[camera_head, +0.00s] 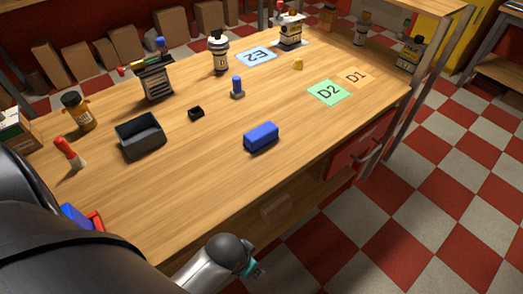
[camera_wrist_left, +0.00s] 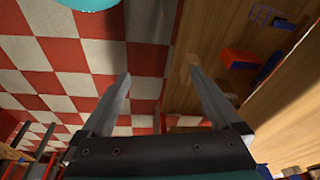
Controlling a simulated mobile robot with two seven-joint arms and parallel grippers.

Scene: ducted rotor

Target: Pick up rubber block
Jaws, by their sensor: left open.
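A blue block (camera_head: 261,137) lies on the wooden table (camera_head: 190,205) near its front edge; I take it as the rubber block, though its material cannot be told. My left gripper (camera_wrist_left: 160,78) is open in the left wrist view, with nothing between its fingers. It is beyond the table's edge, over the checkered floor. In the head view, a link of my own arm with a teal tip shows at the bottom, clear of the block; no fingers can be made out there. My right gripper is not seen.
A dark open bin (camera_head: 140,137), a small black piece (camera_head: 196,112) and a blue upright piece (camera_head: 237,88) stand behind the block. A green D2 card (camera_head: 328,92) lies right. Bottles and racks line the back. The wood around the block is clear.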

